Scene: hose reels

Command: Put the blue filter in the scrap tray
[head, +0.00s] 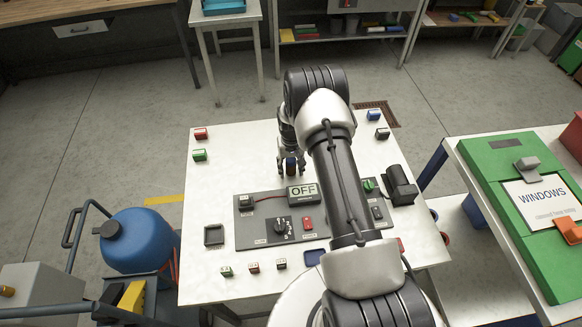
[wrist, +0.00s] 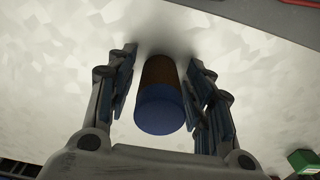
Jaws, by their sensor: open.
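The blue filter (wrist: 159,108) is a short cylinder with a blue end and a brown body. In the wrist view it stands between the fingers of my gripper (wrist: 162,80), with a visible gap on each side. In the head view my gripper (head: 291,168) points down at the white table, just behind the OFF sign, and the filter (head: 291,160) shows partly between the fingers. The scrap tray is not clearly identifiable. A small dark-blue tray (head: 315,257) lies near the table's front, and a small dark square holder (head: 214,235) sits at the left.
A grey control panel (head: 260,232) with an OFF sign (head: 303,193), a knob and buttons lies in front of my gripper. The back-left tabletop is mostly clear. My arm hides part of the right side.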

